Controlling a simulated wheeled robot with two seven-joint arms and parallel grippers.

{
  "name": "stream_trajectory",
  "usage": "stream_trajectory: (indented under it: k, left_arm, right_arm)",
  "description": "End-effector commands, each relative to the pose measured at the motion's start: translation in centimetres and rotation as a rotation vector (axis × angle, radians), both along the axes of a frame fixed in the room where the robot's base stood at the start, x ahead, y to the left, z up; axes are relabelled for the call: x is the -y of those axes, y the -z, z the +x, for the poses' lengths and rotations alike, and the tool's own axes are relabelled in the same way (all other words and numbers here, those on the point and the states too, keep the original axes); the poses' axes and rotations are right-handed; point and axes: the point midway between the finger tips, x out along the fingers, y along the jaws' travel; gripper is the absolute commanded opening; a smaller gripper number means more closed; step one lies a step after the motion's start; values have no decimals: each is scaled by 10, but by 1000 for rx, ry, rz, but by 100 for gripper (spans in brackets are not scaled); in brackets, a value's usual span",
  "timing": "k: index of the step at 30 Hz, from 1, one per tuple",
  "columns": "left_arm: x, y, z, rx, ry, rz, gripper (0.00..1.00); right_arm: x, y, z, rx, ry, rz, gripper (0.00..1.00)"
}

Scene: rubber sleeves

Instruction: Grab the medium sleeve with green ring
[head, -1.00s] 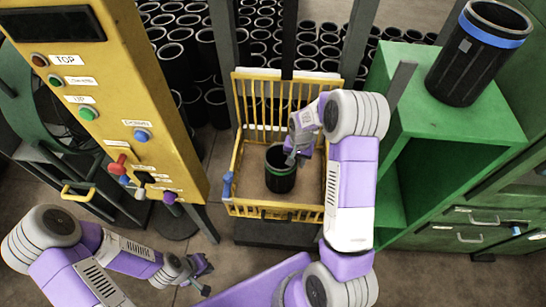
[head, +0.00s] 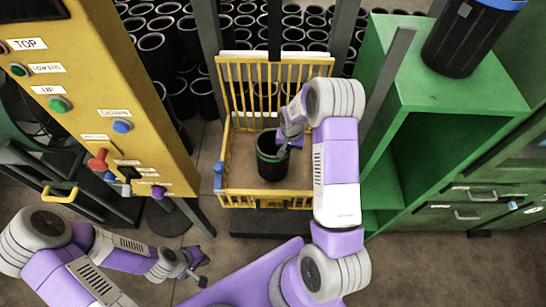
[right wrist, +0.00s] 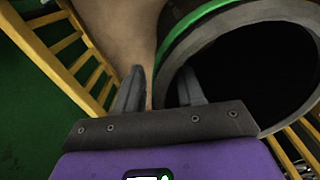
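The black sleeve with the green ring (head: 271,168) stands upright on the floor of the yellow basket (head: 250,199). Its dark open mouth and green ring (right wrist: 190,20) fill the upper right of the right wrist view. My right gripper (head: 284,150) is at the sleeve's far right rim. In the right wrist view its fingers (right wrist: 160,90) are apart, one outside the sleeve wall and one inside the mouth, with a gap visible beside the wall. My left gripper (head: 200,272) is low in front of the basket, fingers apart and empty.
A yellow control panel (head: 110,90) with buttons and levers stands left of the basket. A green cabinet (head: 440,97) at right carries a larger black sleeve with a blue ring (head: 465,40). Many black sleeves (head: 178,50) stand behind. Grey posts flank the basket.

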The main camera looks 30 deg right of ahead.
Motion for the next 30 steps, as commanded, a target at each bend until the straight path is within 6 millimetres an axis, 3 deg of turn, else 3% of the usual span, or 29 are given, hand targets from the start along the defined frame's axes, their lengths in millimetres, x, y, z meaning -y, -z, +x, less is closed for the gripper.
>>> stream_trajectory:
  k: [6,14,30]
  left_arm:
    - [0,0,0,0,0,0,0]
    - [0,0,0,0,0,0,0]
    - [0,0,0,0,0,0,0]
  right_arm:
    - [0,1,1,3,0,0,38]
    - [0,1,1,2,1,-1,0]
    - [0,1,0,1,1,0,0]
